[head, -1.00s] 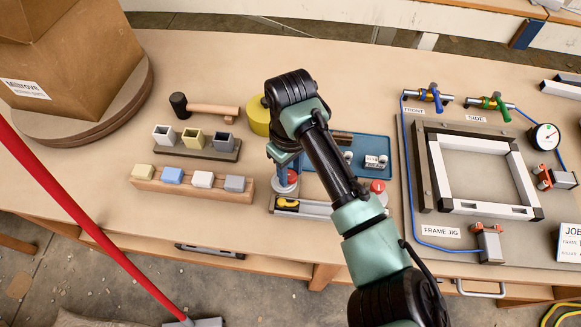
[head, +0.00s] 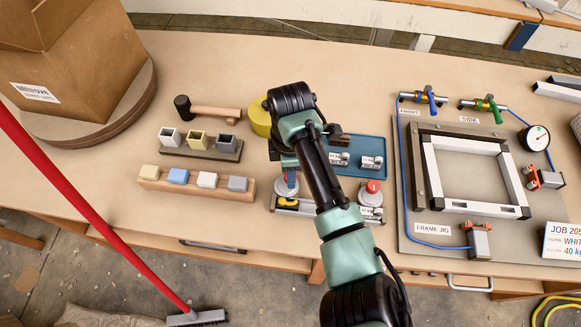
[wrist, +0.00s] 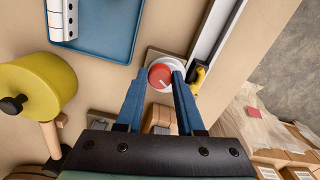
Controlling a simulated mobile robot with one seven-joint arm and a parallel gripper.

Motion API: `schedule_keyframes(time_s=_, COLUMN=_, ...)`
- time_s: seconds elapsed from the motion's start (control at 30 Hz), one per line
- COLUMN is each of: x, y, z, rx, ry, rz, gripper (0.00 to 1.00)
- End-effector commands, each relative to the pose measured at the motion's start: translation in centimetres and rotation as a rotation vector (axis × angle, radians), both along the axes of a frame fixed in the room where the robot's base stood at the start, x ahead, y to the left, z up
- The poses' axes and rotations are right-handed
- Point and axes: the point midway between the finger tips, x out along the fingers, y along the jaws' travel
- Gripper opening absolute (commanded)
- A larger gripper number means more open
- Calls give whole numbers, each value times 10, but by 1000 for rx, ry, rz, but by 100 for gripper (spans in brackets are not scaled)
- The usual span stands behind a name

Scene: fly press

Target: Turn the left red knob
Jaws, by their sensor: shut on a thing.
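The left red knob (wrist: 160,77) sits on a round pale base and shows between my fingertips in the wrist view. A pale line marks its red top. My gripper (wrist: 164,76) has its two blue fingers shut on the knob, one on each side. In the head view, my gripper (head: 287,178) is over the left knob's base (head: 286,193), and my arm hides most of that knob. The right red knob (head: 372,187) stands on its own round base to the right, apart from my gripper.
A blue tray (head: 350,168) with small metal parts lies behind the knobs. A yellow round thing (wrist: 40,85) is close to the left in the wrist view. A wooden block row (head: 195,190) lies left, the frame jig (head: 425,215) right. A yellow-handled tool (head: 287,202) lies in front.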

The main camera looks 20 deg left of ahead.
Motion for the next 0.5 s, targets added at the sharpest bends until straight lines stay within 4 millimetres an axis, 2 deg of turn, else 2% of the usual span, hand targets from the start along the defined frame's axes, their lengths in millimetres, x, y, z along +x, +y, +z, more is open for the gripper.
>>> schedule_keyframes(time_s=0.5, x=0, y=1, z=1, rx=5, ry=1, rz=430, gripper=0)
